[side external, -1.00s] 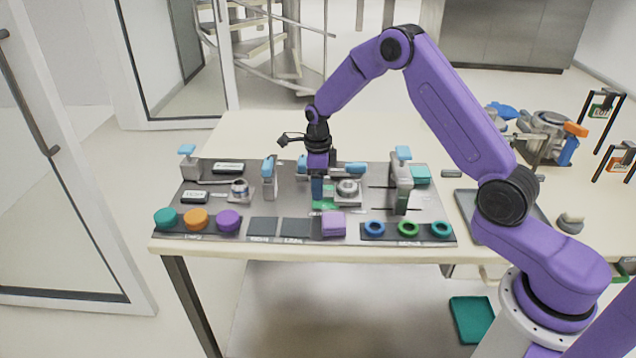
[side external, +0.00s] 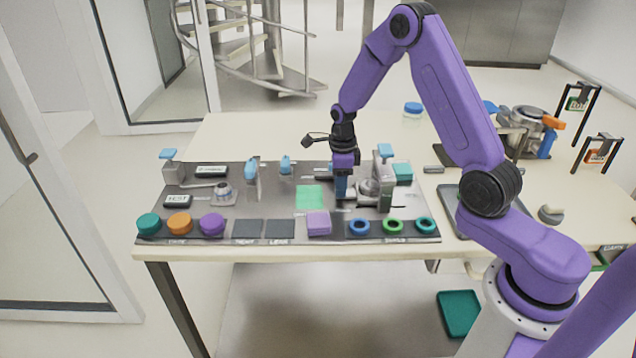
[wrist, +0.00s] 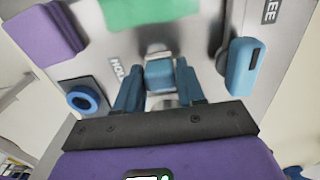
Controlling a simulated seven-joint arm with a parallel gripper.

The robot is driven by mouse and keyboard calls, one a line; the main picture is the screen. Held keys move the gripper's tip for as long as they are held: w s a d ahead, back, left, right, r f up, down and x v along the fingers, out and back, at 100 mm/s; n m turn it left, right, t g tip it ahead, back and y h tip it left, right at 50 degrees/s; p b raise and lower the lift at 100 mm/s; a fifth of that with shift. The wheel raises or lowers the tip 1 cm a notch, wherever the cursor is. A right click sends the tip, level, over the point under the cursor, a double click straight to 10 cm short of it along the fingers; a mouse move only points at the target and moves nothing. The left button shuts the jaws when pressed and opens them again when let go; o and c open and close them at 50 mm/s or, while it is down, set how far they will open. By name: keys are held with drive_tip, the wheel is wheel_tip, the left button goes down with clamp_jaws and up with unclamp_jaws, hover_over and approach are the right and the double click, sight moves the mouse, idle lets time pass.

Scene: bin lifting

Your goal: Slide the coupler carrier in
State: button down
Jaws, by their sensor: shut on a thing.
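The coupler carrier (side external: 370,188), with a round grey metal coupler on it, is on the dark board, to the right of the bare green pad (side external: 310,196). It sits against the grey clamp post with the blue top (side external: 385,151), which partly hides its right side. My gripper (side external: 341,192) points down at the carrier's left side. In the wrist view its two blue fingers are shut on the carrier's blue grip block (wrist: 160,73). Most of the carrier's body is hidden there by my fingers and palm. The green pad also shows in the wrist view (wrist: 150,12).
Blue, green and teal rings (side external: 393,226) and a purple block (side external: 318,223) line the board's front edge. A blue lever (wrist: 243,67) stands close to my fingers in the wrist view. Another blue-handled clamp (side external: 251,172) stands left. The table behind is mostly clear.

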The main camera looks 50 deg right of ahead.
sight(352, 192)
drive_tip(key=shift+s+d, duration=1.2)
drive_tip(key=shift+d, duration=0.1)
drive_tip(key=c, duration=0.8)
unclamp_jaws()
drive_tip(key=shift+o, duration=0.2)
drive_tip(key=shift+w+r, duration=0.1)
drive_tip(key=shift+r, duration=0.5)
wheel_tip(352, 192, up, 16)
drive_tip(key=shift+r, duration=0.15)
